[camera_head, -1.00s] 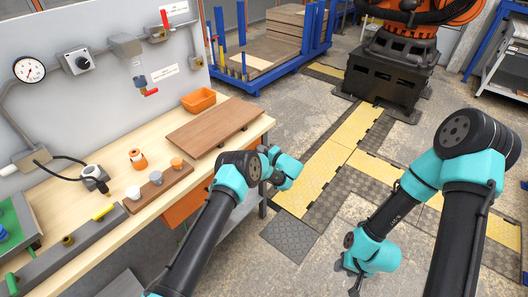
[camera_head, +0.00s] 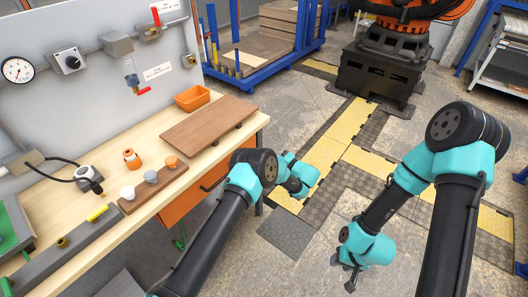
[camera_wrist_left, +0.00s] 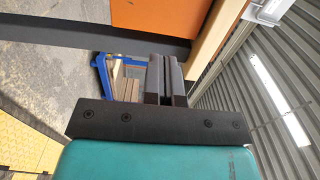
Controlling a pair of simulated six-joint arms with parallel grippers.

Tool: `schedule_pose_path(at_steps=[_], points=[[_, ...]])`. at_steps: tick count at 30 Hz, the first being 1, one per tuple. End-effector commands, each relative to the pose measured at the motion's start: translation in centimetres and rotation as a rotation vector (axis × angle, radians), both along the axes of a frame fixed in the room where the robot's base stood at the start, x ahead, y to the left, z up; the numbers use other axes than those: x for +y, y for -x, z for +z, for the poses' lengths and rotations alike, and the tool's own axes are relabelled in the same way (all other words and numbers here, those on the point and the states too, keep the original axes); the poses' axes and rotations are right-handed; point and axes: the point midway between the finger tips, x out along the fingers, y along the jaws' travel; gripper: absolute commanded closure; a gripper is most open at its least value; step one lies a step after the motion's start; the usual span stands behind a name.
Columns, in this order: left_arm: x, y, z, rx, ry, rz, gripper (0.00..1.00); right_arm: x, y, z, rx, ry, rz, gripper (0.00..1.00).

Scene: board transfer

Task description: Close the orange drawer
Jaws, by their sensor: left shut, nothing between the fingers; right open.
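The orange drawer (camera_head: 183,204) sits under the front edge of the wooden workbench, with a dark handle on its front. My left arm covers part of it, and I cannot tell how far it stands out. My left gripper shows in the left wrist view (camera_wrist_left: 166,80), shut and empty, with an orange panel (camera_wrist_left: 165,14) beyond it, apart from the fingers. In the head view its fingers are hidden. My right gripper (camera_head: 347,275) is open and empty, hanging low over the floor, away from the bench.
The workbench (camera_head: 100,234) carries a brown board (camera_head: 207,122), an orange bin (camera_head: 192,98), and a rack with several small cups (camera_head: 152,177). A blue cart (camera_head: 262,65) stands behind. The floor right of the bench is open.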

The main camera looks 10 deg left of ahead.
Motion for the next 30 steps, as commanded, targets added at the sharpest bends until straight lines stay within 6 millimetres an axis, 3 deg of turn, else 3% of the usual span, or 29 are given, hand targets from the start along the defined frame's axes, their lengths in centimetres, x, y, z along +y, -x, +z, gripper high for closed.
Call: schedule_pose_path(at_steps=[3, 10, 25, 30], points=[[-1.8, 1.1, -0.1, 0.002, 0.0, -0.003, 1.0, 0.0, 0.0, 0.0, 0.0, 0.0, 0.0, 0.57], [-3.1, 2.0, -0.1, 0.002, -0.001, -0.001, 1.0, 0.0, 0.0, 0.0, 0.0, 0.0, 0.0, 0.57], [-3.0, 2.0, -0.1, 0.007, 0.002, 0.001, 1.0, 0.0, 0.0, 0.0, 0.0, 0.0, 0.0, 0.57], [-1.0, 2.4, -1.7, 0.113, 0.047, 0.03, 1.0, 0.0, 0.0, 0.0, 0.0, 0.0, 0.0, 0.57]])
